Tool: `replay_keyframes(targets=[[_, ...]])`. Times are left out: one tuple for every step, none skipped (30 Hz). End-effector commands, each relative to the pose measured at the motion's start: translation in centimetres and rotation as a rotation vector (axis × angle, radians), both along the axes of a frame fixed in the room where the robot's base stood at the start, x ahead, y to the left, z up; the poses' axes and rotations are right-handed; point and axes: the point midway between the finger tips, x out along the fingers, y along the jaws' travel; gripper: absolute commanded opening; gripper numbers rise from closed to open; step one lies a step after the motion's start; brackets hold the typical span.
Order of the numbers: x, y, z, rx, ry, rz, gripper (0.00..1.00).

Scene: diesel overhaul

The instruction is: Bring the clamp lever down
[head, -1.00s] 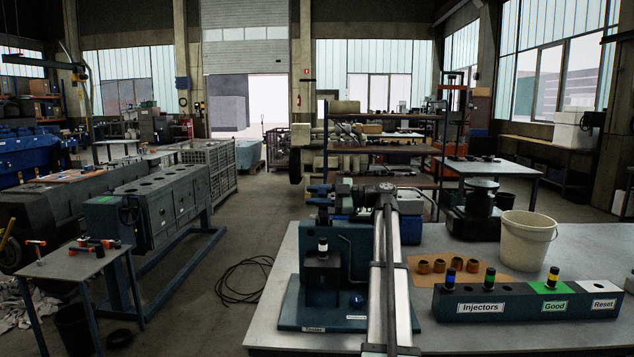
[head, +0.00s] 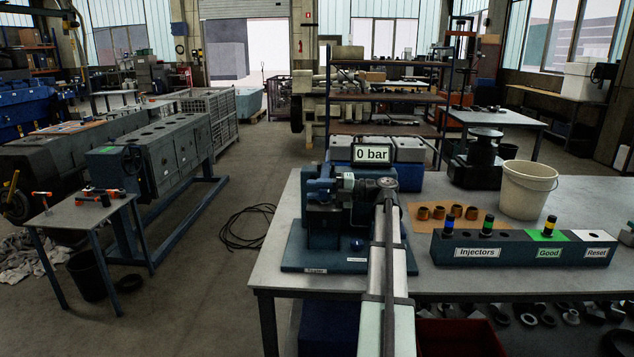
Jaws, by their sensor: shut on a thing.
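The dark blue tester (head: 296,254) stands on the left part of the workbench, with its label on the front edge of its base plate. My gripper (head: 319,191) reaches in from the right over the top of the tester. Its jaws are shut on what seems to be the clamp lever. The lever and the grip itself are small, dark and mostly hidden by my gripper, so the lever's angle cannot be told. The socket block below the jaws is partly covered, and no injector shows clearly there. The display (head: 363,154) behind reads 0 bar.
An injector rack (head: 520,251) to the right holds a few banded injectors, one in its green Good section. The bench's front edge is close to my arm.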

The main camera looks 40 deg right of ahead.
Motion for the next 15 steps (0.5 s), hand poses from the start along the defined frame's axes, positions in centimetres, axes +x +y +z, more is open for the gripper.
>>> replay_keyframes(targets=[[-0.02, -0.13, -0.20, -0.006, -0.006, -0.001, 0.00], [-0.02, -0.14, -0.28, -0.010, -0.010, -0.001, 0.00], [-0.01, -0.15, -0.38, -0.013, -0.013, -0.001, 0.00], [0.00, -0.15, -0.44, -0.016, -0.016, -0.001, 0.00], [-0.01, -0.16, -0.50, -0.018, -0.018, -0.001, 0.00], [-0.01, -0.16, -0.56, -0.021, -0.020, -0.002, 0.00], [-0.01, -0.16, -0.59, -0.022, -0.020, -0.002, 0.00], [-0.01, -0.16, -0.63, -0.023, -0.020, -0.002, 0.00], [0.00, -0.17, -0.66, -0.023, -0.020, -0.002, 0.00], [-0.01, -0.16, -0.68, -0.024, -0.020, -0.002, 0.00], [-0.01, -0.16, -0.70, -0.024, -0.020, -0.002, 0.00], [-0.01, -0.16, -0.72, -0.025, -0.019, -0.002, 0.00], [-0.01, -0.17, -0.74, -0.024, -0.018, -0.002, 0.00], [-0.01, -0.17, -0.76, -0.025, -0.018, -0.002, 0.00], [-0.02, -0.16, -0.78, -0.025, -0.018, -0.002, 0.00]])
